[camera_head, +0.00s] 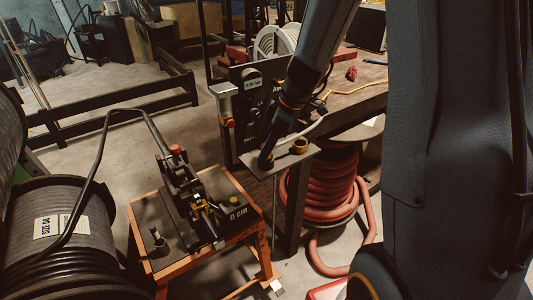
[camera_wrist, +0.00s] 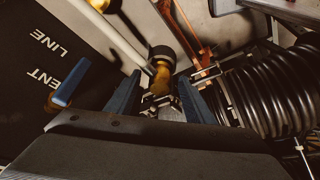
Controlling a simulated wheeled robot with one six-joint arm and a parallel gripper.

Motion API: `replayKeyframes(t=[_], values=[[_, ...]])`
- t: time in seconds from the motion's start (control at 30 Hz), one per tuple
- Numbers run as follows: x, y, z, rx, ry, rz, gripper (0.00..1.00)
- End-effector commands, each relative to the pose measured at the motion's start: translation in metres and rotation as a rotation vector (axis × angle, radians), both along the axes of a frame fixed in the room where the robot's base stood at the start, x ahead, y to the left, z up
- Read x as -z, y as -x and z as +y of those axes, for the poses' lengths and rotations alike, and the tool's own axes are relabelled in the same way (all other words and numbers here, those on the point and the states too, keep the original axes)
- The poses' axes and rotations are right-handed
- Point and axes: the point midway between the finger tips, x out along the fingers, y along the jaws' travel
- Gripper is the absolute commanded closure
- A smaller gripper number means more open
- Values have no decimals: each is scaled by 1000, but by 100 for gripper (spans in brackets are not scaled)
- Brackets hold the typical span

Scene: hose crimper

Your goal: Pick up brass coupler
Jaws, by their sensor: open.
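A short brass-yellow ring, which looks like the brass coupler (camera_head: 299,145), sits on a small grey shelf plate (camera_head: 275,165) at the table's near corner in the head view. My gripper (camera_head: 266,160) is beside it on the left, over the plate's left end, small and dark there. In the wrist view my blue fingers (camera_wrist: 158,100) stand apart. A brass-coloured piece (camera_wrist: 158,78) shows between them, below a dark round part. I cannot tell whether this is the same coupler or whether the fingers touch it.
The hose crimper (camera_head: 185,190) stands on an orange-framed stand (camera_head: 262,240) left of my gripper. A black hose drum (camera_head: 60,235) is at far left. A dark panel (camera_head: 262,100) rises behind my gripper. A red hose coil (camera_head: 325,190) is under the table.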

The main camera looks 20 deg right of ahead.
Motion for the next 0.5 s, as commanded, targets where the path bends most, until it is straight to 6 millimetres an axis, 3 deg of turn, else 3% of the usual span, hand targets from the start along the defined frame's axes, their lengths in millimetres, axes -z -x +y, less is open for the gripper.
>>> replayKeyframes(t=[0.23, 0.5], values=[[1, 0, 0, 0, 0, -1, 52], [1, 0, 0, 0, 0, -1, 97]])
